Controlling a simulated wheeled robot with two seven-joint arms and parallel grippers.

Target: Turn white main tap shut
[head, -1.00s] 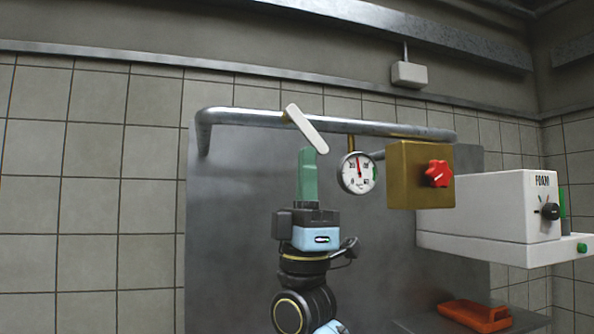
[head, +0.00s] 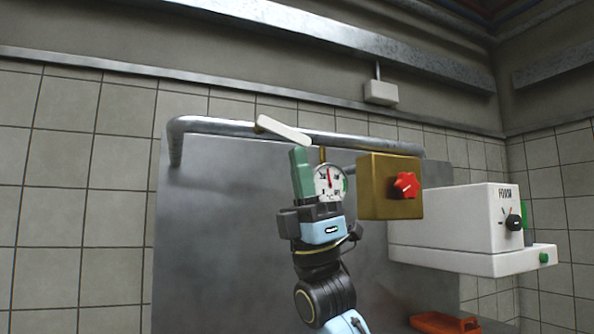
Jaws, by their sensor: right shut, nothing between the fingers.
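The white main tap lever (head: 283,130) sits on the grey pipe (head: 220,126) along the top of the metal panel. The lever slants a little down to the right, close to the line of the pipe. My right gripper (head: 300,155) points up with its green fingers together and empty. Its tips are just below the lever; I cannot tell whether they touch it. My left gripper is not in view.
A round pressure gauge (head: 329,182) hangs just right of my fingers, partly behind my gripper. A brass block (head: 372,207) with a red knob (head: 405,185) is further right. A white foam machine (head: 450,222) and an orange object (head: 440,323) stand at right.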

